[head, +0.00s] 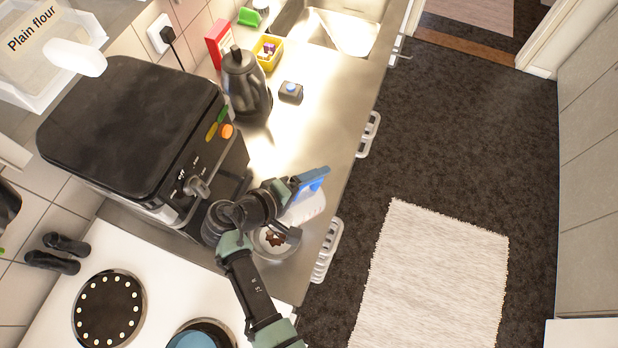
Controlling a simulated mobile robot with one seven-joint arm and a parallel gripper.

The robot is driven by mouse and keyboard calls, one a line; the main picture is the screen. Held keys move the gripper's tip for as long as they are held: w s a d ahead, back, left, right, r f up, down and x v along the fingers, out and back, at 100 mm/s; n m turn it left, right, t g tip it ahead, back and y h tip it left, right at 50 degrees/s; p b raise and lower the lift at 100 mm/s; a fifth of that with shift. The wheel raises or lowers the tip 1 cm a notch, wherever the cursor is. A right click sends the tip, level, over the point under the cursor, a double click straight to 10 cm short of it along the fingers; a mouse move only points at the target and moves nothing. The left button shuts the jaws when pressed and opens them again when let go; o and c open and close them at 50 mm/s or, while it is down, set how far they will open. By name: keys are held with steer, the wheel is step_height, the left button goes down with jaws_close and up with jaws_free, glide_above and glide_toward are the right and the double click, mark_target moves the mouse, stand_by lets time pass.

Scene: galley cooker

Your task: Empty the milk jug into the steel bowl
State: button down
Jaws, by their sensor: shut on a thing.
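My gripper (300,190) is over the steel counter, right of the black oven. It is shut on the milk jug (308,207), a pale, translucent vessel with blue at its top. The jug is partly hidden by my gripper, and I cannot tell its tilt or how much milk is in it. Just below and left of the jug is a round, light bowl (262,252), partly covered by my arm. Something brown shows inside the bowl. I cannot see any milk flowing.
A dark kettle (243,82), a yellow tub (267,50), a red box (219,44) and a small grey item (290,92) stand farther back by the sink (335,28). The black oven (130,125) closes off the left. The hob (108,305) is at lower left.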

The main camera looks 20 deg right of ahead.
steer(key=shift+w+d+f+y, duration=0.1)
steer(key=shift+d+f+y, duration=0.05)
steer(key=shift+y, duration=0.15)
steer(key=shift+f+b, duration=0.2)
steer(key=shift+b, duration=0.8)
steer(key=shift+f+b, duration=0.1)
steer(key=shift+b, duration=1.15)
steer(key=shift+b, duration=0.45)
